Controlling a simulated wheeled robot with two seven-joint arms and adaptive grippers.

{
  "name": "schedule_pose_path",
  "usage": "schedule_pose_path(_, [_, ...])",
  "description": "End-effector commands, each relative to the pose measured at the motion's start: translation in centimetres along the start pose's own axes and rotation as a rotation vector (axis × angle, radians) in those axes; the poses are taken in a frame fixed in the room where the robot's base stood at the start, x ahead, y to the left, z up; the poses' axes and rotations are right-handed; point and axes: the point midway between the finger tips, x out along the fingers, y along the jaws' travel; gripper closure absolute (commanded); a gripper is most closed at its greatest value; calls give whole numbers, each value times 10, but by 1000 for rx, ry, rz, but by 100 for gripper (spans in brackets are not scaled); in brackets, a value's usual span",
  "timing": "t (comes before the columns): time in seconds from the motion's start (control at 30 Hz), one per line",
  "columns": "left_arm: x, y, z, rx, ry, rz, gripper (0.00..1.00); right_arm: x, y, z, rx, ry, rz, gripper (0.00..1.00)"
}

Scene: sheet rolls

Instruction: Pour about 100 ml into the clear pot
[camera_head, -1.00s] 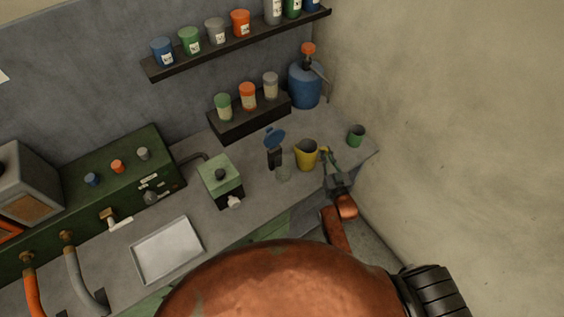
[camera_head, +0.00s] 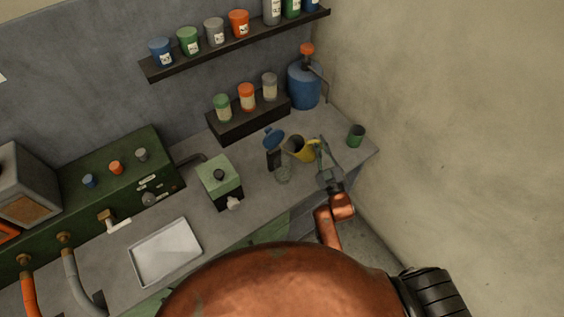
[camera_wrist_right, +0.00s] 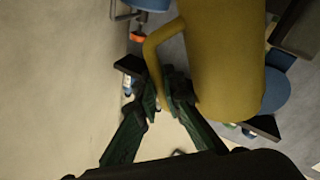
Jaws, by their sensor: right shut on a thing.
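A yellow jug (camera_head: 309,152) is tilted to the left above the bench, its dark mouth facing left. My right gripper (camera_head: 322,153) is shut on the jug's handle. In the right wrist view the fingers (camera_wrist_right: 167,98) close on the handle beside the large yellow body (camera_wrist_right: 220,65). The clear pot (camera_head: 283,175) stands on the bench, below and to the left of the jug's mouth, and is small and faint. I cannot tell its liquid level, nor whether any liquid is falling. My left gripper is not in view.
A black stand with a blue top (camera_head: 274,140) is close beside the pot. A green cup (camera_head: 356,135) stands right of the jug near the wall. A blue container (camera_head: 304,87) is behind. A green box (camera_head: 220,177) and white tray (camera_head: 166,251) are to the left.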

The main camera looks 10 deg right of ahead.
Motion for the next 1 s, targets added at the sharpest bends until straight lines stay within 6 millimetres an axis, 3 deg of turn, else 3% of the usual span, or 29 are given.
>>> schedule_pose_path(0.07, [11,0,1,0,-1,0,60,-2,-6,-1,-46,15,-1,100])
schedule_pose_path(0.4, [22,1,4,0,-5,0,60,-2,-6,-35,-256,91,2,100])
schedule_pose_path(0.6, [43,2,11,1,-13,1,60,-4,-12,-35,-379,133,3,100])
schedule_pose_path(1.0, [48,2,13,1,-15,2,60,-4,-11,-56,-519,183,6,100])
